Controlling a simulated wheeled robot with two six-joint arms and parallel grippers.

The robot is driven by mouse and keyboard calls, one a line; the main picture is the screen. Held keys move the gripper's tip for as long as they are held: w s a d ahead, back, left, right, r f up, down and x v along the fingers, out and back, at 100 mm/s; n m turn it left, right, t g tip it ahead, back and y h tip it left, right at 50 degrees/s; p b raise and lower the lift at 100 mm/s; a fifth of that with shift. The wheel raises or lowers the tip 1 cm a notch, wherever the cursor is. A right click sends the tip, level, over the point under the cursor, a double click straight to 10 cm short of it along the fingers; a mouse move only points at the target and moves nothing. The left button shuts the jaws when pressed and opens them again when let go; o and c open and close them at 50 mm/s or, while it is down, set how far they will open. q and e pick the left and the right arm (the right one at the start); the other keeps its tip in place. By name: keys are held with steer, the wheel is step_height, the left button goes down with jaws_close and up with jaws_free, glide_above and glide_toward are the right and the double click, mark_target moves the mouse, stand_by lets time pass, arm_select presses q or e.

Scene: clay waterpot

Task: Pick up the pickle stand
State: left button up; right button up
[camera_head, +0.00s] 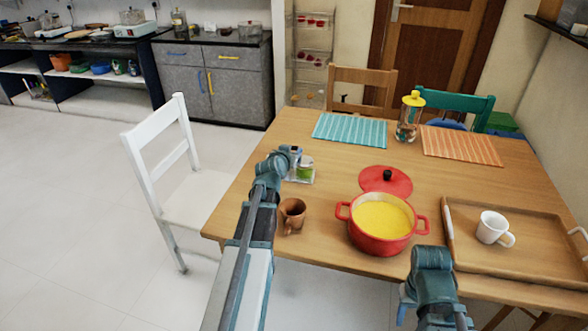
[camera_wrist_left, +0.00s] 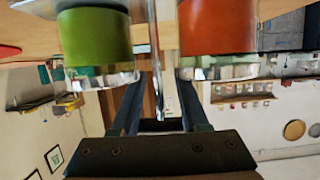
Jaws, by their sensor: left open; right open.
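The pickle stand (camera_head: 304,172) is a small clear holder with jars, near the left side of the wooden table. In the left wrist view, which looks upside down, a green jar (camera_wrist_left: 95,38) and an orange-red jar (camera_wrist_left: 217,28) flank its thin clear upright (camera_wrist_left: 156,60). My left gripper (camera_head: 287,156) is at the stand. Its two fingers (camera_wrist_left: 158,105) are apart, one on each side of the upright, and no grip on it shows. My right gripper (camera_head: 432,262) is open at the table's front edge, away from the stand; its fingertips are hard to make out.
A brown mug (camera_head: 292,213) stands just in front of the stand. A red pot (camera_head: 380,243) and its red lid (camera_head: 385,181) are to the right. A wooden tray (camera_head: 520,279) with a white cup (camera_head: 493,229) is farther right. A white chair (camera_head: 165,165) stands left of the table.

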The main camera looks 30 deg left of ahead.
arm_select(q)
steer(key=shift+s, duration=0.15)
steer(key=shift+c, duration=0.4)
jaws_close()
stand_by(0.8)
